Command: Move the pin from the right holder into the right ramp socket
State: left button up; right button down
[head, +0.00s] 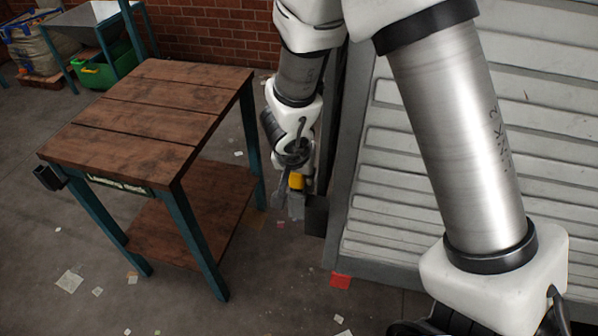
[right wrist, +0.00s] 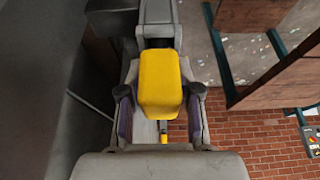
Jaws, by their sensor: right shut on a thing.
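A pin with a blocky yellow head (head: 296,181) is at my right gripper (head: 293,165), beside the lower left edge of the grey slatted ramp (head: 385,215). In the right wrist view the yellow head (right wrist: 162,83) fills the middle, between the two fingers of my right gripper (right wrist: 161,112), which is shut on the pin. A grey bracket-like part (right wrist: 158,30) lies just beyond the head. In the head view a dark block (head: 316,215) sits at the ramp edge, close to the pin. I cannot tell whether the pin's shaft is seated in anything. My left gripper is out of view.
A wooden workbench (head: 150,105) with teal legs and a lower shelf stands at the left, with a small black box (head: 48,178) on its corner. Open floor with paper scraps lies between bench and ramp. A green bin (head: 100,72) is at the back left.

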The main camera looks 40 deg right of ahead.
jog(key=shift+f, duration=0.3)
jog(key=c, duration=0.7)
grip_release()
jog(key=shift+r, duration=0.15)
jog(key=shift+v, duration=3.75)
